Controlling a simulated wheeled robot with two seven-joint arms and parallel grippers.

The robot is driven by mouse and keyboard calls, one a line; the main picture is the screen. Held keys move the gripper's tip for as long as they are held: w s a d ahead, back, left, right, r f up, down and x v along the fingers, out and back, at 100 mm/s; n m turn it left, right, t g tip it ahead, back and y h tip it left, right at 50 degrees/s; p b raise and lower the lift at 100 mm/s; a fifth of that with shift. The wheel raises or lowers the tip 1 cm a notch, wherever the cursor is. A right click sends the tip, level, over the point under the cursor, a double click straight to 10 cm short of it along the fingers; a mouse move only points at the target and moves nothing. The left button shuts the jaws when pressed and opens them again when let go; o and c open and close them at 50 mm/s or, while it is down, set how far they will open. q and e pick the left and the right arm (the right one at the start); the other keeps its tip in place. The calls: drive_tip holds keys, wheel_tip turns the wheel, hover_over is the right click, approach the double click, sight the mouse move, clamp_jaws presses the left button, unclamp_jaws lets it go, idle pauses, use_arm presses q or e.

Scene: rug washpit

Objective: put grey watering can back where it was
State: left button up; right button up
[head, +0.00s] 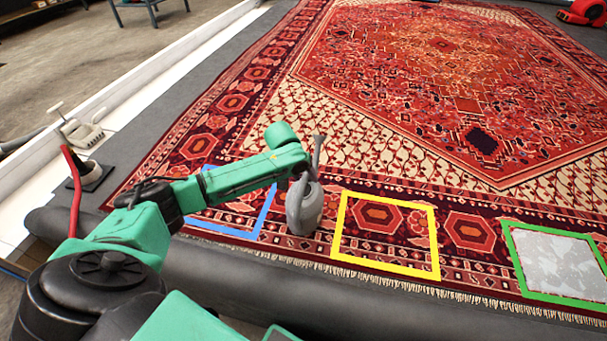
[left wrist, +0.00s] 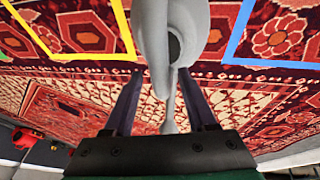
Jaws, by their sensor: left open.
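The grey watering can (head: 304,208) appears upright on the patterned rug, between a blue square outline (head: 263,217) and a yellow square outline (head: 388,267). Its spout rises beside my left gripper (head: 301,174). In the left wrist view the can (left wrist: 155,40) lies ahead of and partly between the two spread fingers of the gripper (left wrist: 160,98). The fingers are open, with gaps visible beside the can. The blue outline (left wrist: 238,35) and the yellow outline (left wrist: 125,30) show either side of it. My right gripper is not in view.
The red rug (head: 440,80) fills most of the floor. A green square outline (head: 513,262) surrounds a pale grey patch (head: 560,266) at right. The yellow outline's inside is empty. A red object (head: 582,12) is far right.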

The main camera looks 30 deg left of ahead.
use_arm(q)
drive_tip(key=shift+s+r, duration=0.1)
drive_tip(key=shift+r, duration=0.25)
drive_tip(key=p+v, duration=0.4)
drive_tip(key=v, duration=0.7)
drive_tip(key=shift+r, duration=0.15)
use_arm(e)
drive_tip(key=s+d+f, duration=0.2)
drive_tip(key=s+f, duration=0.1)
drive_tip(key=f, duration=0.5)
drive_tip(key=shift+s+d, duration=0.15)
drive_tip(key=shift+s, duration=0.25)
use_arm(q)
drive_tip(key=shift+s, duration=0.15)
